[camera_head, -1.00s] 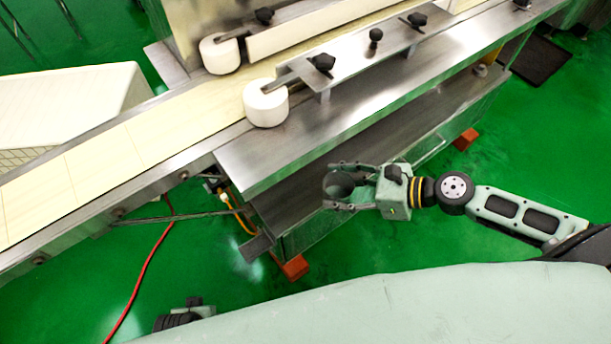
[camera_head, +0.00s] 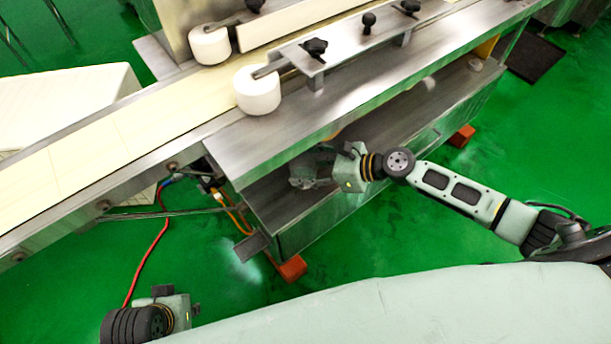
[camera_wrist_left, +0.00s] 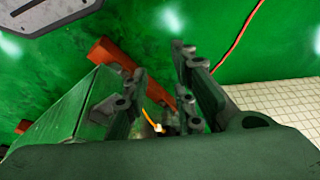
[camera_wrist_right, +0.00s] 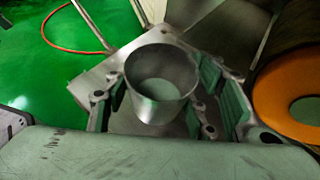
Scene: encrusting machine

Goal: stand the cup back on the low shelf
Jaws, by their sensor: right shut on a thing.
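The grey metal cup (camera_wrist_right: 160,85) stands between the fingers of my right gripper in the right wrist view, its round mouth toward the camera. My right gripper (camera_head: 312,170) is shut on it, under the upper metal ledge and over the low shelf (camera_head: 275,203). In the head view the cup is hard to tell from the fingers. I cannot tell whether its base touches the shelf. My left gripper (camera_wrist_left: 160,75) is open and empty in the left wrist view, over the green floor; its fingers are not clear in the head view.
The upper metal ledge (camera_head: 330,115) overhangs the low shelf. A conveyor belt (camera_head: 100,145) with white rollers (camera_head: 257,90) runs above. An orange ring-shaped part (camera_wrist_right: 260,95) is right of the cup in the right wrist view. A red cable (camera_head: 148,262) lies on the floor.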

